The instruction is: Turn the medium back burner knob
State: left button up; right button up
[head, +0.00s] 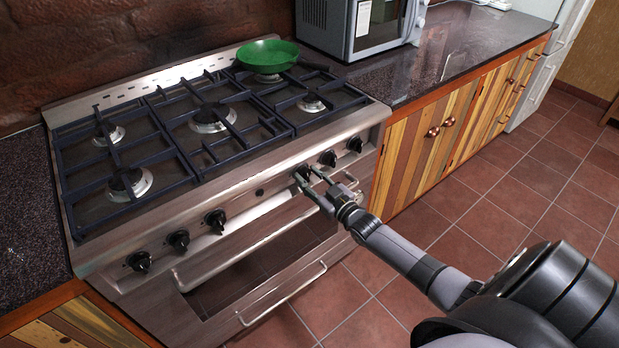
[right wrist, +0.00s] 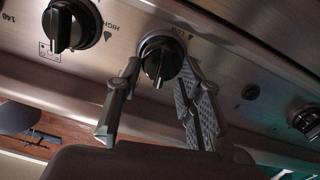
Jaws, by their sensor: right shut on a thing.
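The stove (head: 256,208) has a row of black knobs along its steel front panel. My right gripper (head: 312,180) reaches in from the lower right to the knob (head: 303,174) just right of the small round button. In the right wrist view, the fingers of my right gripper (right wrist: 158,95) stand on either side of this black knob (right wrist: 160,62) and are shut on it. Part of a label shows beside it. I cannot tell from the markings which burner it serves. My left gripper is not in view.
Two more knobs (head: 328,158) (head: 355,144) sit to the right of the held one. An oven handle (head: 245,243) runs below the panel. A green pan (head: 268,55) rests on the back right burner. A microwave (head: 360,28) stands on the counter. The tiled floor is clear.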

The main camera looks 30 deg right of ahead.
jog(key=shift+m, duration=0.9)
jog(key=o, duration=0.8)
jog(key=shift+d, duration=0.1)
jog(key=shift+s, duration=0.1)
jog(key=s, duration=0.8)
jog(key=s+d, duration=0.1)
jog(key=s, duration=0.2)
jog(key=shift+s, duration=0.4)
jog(key=shift+f, duration=0.1)
